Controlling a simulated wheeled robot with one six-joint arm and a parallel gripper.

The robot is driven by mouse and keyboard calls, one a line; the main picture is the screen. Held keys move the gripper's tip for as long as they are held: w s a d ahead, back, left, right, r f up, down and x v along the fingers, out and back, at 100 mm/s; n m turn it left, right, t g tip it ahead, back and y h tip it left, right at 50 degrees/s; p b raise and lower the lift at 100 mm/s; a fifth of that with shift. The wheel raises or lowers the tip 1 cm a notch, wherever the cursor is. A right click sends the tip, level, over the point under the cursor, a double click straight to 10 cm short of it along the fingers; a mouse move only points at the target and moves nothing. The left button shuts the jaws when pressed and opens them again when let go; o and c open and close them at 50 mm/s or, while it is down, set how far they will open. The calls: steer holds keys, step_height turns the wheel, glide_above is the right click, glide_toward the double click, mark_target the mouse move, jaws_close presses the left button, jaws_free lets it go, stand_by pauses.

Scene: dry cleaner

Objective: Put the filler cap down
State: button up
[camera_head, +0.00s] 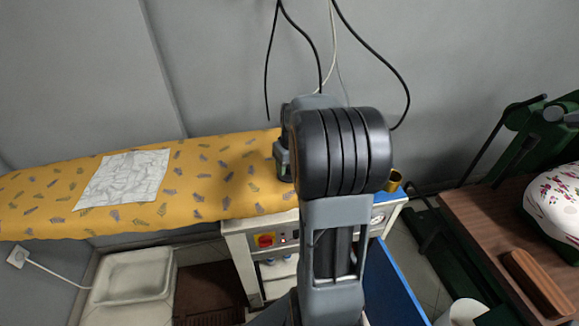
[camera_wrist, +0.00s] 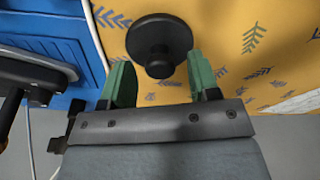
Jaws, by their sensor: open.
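The filler cap (camera_wrist: 159,40) is a black round disc with a smaller knob, seen in the wrist view against the yellow patterned cloth of the ironing board (camera_wrist: 228,30). My gripper (camera_wrist: 161,84) has its two green fingers spread apart. The cap lies between and just beyond the fingertips, with a visible gap on either side. It appears to rest on the cloth. In the head view my arm hides the cap and most of my gripper.
In the head view a white sheet (camera_head: 124,178) lies on the left of the board. A brass-coloured cup-like piece (camera_head: 393,181) shows right of my arm. A brown table (camera_head: 490,225) stands at the right. In the wrist view a blue surface (camera_wrist: 60,35) lies left of the cloth.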

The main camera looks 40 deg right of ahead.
step_height(320, 180, up, 10)
steer(key=s, duration=0.2)
steer(key=s+a+f, duration=0.1)
steer(key=s+a, duration=0.2)
steer(key=a, duration=0.4)
steer(key=s+a+f+t, duration=0.1)
steer(key=s+a+f, duration=0.1)
steer(key=s+a, duration=0.2)
steer(key=s+a+f, duration=0.2)
steer(key=s+a, duration=0.1)
steer(key=a, duration=0.7)
steer(key=shift+s+f+n+t, duration=0.15)
steer(key=shift+n+t, duration=0.25)
step_height(320, 180, up, 2)
steer(key=shift+d+r+p, duration=0.1)
steer(key=shift+p, duration=0.95)
steer(key=shift+f, duration=0.25)
steer(key=shift+c, duration=0.3)
